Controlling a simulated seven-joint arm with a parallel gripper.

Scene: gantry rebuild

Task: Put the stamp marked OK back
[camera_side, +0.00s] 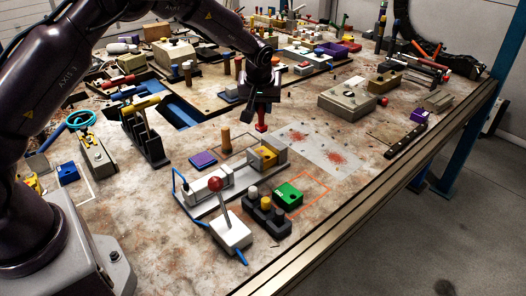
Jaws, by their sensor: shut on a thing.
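My gripper (262,100) hangs above the middle of the table, pointing down. It is shut on a small red object (262,119), perhaps a stamp; no OK mark is readable on it. The red object's lower end is near the left edge of a pale sheet with red splotches (322,148); I cannot tell whether it touches the surface. Whether these are stamps is unclear.
A purple pad (203,159), a brown peg (226,138) and a yellow block (268,155) are nearby. The right front tabletop is clear.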

